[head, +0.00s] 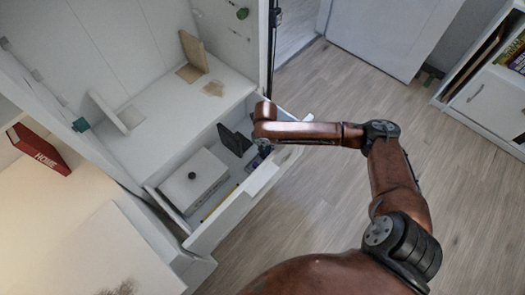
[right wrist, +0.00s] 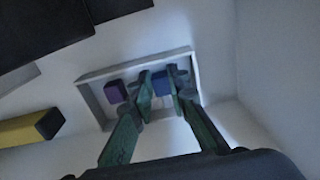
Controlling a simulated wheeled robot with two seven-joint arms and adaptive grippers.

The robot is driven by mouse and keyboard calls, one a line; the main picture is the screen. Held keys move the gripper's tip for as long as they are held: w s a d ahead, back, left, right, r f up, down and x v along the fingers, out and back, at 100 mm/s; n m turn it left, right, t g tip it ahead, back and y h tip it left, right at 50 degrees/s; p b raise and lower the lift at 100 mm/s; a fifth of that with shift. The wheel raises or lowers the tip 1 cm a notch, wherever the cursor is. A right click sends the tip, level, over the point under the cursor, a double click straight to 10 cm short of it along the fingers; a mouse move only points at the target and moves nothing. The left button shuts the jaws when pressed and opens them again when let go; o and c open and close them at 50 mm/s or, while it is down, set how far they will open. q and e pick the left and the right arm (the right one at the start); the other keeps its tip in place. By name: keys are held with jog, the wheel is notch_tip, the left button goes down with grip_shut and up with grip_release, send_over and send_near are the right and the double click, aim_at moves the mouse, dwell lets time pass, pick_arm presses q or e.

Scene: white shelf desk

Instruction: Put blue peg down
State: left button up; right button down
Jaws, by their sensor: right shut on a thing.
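In the right wrist view a small blue peg (right wrist: 161,80) sits between the two green fingers of my right gripper (right wrist: 160,84). The gripper is shut on it. The peg is over or in a shallow pale tray (right wrist: 92,104) with a raised rim; I cannot tell whether it touches the tray floor. A purple peg (right wrist: 115,92) is in the tray, left of the fingers. In the head view my right arm reaches over an open white drawer (head: 221,225), and its wrist hides most of the gripper and the tray. My left gripper is not in view.
A yellow block with a dark end (right wrist: 32,128) and dark flat items (right wrist: 50,28) lie left of the tray. A white box with a dark knob (head: 193,183) fills the drawer's left part. Drawer walls close in the tray.

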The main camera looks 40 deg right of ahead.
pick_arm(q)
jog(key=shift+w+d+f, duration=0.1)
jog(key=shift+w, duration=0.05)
pick_arm(e)
jog(key=shift+f, duration=0.15)
jog(key=c, duration=1.8)
grip_release()
jog(key=shift+c, duration=0.2)
